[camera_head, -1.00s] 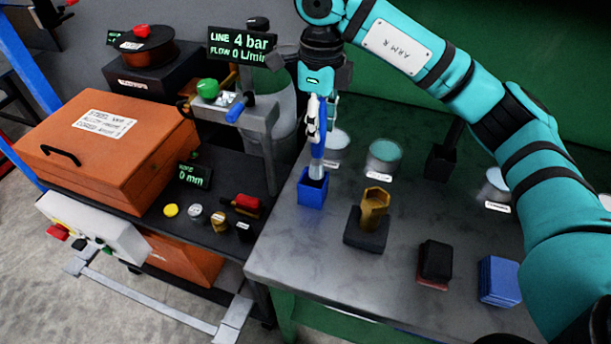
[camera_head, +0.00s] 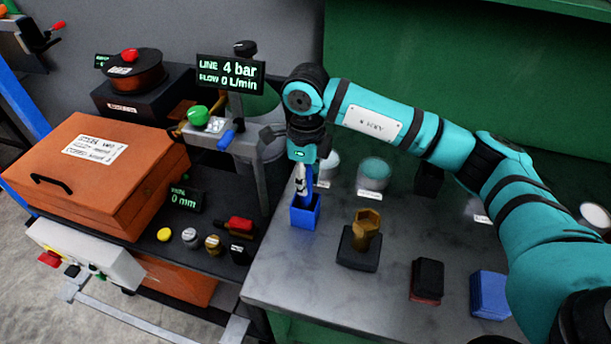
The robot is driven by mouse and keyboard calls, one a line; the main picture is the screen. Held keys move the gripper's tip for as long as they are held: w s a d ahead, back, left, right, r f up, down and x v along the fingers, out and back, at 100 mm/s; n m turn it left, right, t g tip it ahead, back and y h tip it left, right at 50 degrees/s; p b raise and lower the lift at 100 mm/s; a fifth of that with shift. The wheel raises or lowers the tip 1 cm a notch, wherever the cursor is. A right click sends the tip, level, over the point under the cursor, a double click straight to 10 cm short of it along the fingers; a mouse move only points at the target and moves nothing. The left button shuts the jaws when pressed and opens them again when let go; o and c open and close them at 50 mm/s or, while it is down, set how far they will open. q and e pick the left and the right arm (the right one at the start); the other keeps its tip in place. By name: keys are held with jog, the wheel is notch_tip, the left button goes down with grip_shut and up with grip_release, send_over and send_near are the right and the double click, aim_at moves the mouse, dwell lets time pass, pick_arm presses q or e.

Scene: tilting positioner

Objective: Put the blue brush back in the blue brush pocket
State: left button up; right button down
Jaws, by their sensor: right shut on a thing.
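The blue brush (camera_head: 307,183) is upright in my right gripper (camera_head: 302,186), which is shut on its handle. Its lower end is hidden inside the blue brush pocket (camera_head: 305,214), an open-topped blue box at the left edge of the grey table. The gripper is just above the pocket's rim. I cannot tell whether the brush touches the pocket's floor. My left gripper is not in view.
A brass hex piece (camera_head: 365,230) on a dark block stands right of the pocket. Pots, including a teal-filled one (camera_head: 374,174), stand behind. A black block (camera_head: 427,279) and a blue block (camera_head: 489,294) lie at front right. A metal post rises close left.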

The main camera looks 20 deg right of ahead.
jog(key=shift+f, duration=0.1)
jog(key=c, duration=1.5)
grip_release()
jog(key=shift+f, duration=0.1)
jog(key=o, duration=0.4)
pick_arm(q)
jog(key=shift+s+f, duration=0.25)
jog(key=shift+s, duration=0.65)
pick_arm(e)
jog(key=shift+o, duration=0.2)
notch_tip(320, 180, up, 11)
jog(key=b, duration=0.3)
jog(key=shift+w, duration=0.15)
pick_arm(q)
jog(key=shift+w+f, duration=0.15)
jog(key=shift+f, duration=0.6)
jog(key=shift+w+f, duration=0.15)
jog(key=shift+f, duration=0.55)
pick_arm(e)
jog(key=shift+r, duration=0.75)
